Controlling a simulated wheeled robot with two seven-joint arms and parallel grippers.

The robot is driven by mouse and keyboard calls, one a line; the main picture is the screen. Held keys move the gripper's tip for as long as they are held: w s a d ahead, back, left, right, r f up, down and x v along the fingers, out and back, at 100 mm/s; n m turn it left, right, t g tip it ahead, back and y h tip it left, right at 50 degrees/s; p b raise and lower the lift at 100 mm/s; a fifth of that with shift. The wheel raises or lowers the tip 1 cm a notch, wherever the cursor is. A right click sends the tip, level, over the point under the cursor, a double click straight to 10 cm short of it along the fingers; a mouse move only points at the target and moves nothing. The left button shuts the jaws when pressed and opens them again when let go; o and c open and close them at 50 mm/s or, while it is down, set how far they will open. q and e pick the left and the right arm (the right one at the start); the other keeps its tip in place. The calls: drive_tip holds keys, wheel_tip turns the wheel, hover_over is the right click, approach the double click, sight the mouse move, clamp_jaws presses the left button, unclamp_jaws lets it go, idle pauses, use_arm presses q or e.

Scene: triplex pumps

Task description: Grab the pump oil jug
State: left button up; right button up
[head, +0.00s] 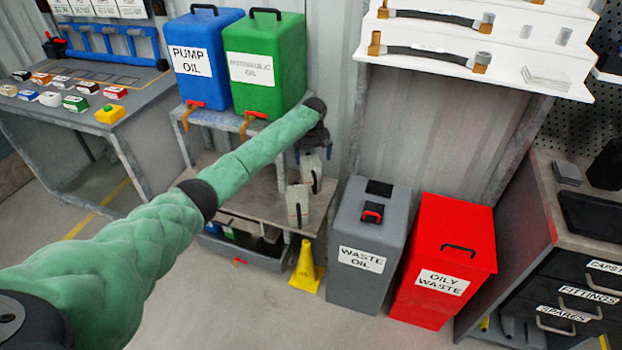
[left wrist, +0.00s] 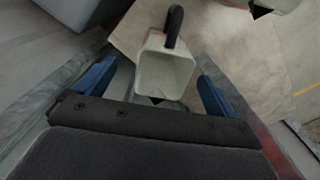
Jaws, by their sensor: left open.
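Two pale jugs with dark handles stand on the low shelf under the oil containers. The nearer jug (head: 298,205) and the farther jug (head: 311,170) show in the head view; no label on either is readable, so I cannot tell which is the pump oil jug. My left gripper (head: 317,137) is above the jugs, by the shelf. In the left wrist view one jug (left wrist: 163,72) lies between the two blue fingers of the open left gripper (left wrist: 156,76), with a gap on both sides. Another jug (left wrist: 262,5) is cut off at the top edge. My right gripper is not in view.
A blue PUMP OIL container (head: 205,85) and a green one (head: 265,85) stand above the low shelf (head: 250,192). A grey WASTE OIL bin (head: 365,285), a red OILY WASTE bin (head: 445,245) and a yellow cone (head: 305,270) stand nearby.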

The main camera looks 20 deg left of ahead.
sight(311, 166)
use_arm(q)
drive_tip(key=f, duration=0.2)
drive_tip(key=a+f+p, duration=0.1)
drive_tip(key=f, duration=0.1)
drive_tip(key=shift+f, duration=0.7)
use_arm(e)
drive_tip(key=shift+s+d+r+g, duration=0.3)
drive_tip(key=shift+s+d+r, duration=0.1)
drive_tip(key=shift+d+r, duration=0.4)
use_arm(q)
drive_tip(key=shift+c, duration=0.2)
drive_tip(key=shift+w, duration=0.1)
drive_tip(key=c, duration=1.4)
drive_tip(key=shift+r, duration=0.1)
